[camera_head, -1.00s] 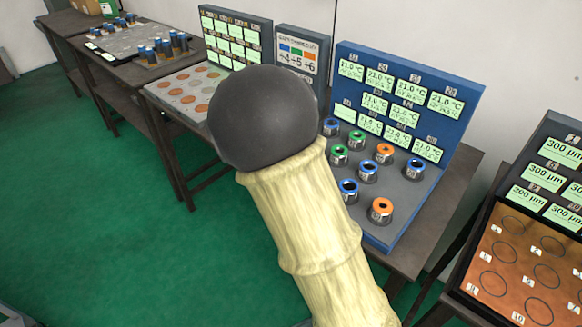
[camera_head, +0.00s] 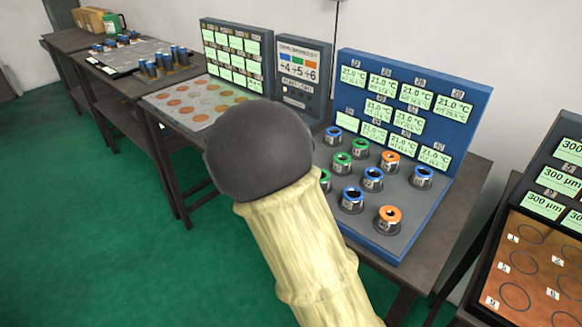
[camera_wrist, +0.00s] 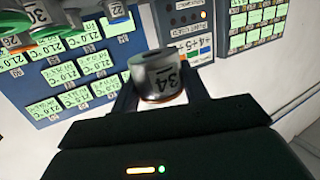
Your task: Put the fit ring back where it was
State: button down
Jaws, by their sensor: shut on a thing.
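In the wrist view my gripper (camera_wrist: 158,92) is shut on a silvery ring (camera_wrist: 157,76) marked 34, with an orange tint on its near edge. The ring is held clear of the surfaces around it. In the head view my arm hides the gripper and the held ring. The blue temperature board (camera_head: 440,75) has a grey deck (camera_head: 405,235) bearing several fit rings with blue, green and orange tops, such as an orange one (camera_head: 389,219) and a blue one (camera_head: 351,201). My arm covers the deck's left front, so any empty place there is hidden.
Left of the blue board stand a sign box (camera_head: 303,70) reading +4, +5, +6 and a display board (camera_head: 232,48) with a grey plate (camera_head: 190,112) of round spots. A copper-coloured panel (camera_head: 525,270) with circles lies at the right. Green floor is free at the front left.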

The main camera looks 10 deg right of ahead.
notch_tip(320, 180, down, 4)
jog(key=shift+s+d+f+b, duration=0.15)
jog(key=shift+f+b, duration=0.1)
jog(key=shift+b, duration=0.2)
jog(key=shift+f, duration=0.2)
jog(key=shift+a+f, duration=0.1)
jog(key=shift+a, duration=0.1)
jog(key=shift+d+f+b, duration=0.15)
jog(key=shift+f+b, duration=0.15)
jog(key=shift+f, duration=1.45)
jog(key=shift+f, duration=0.15)
jog(key=c, duration=0.7)
grip_release()
jog(key=shift+c, duration=0.2)
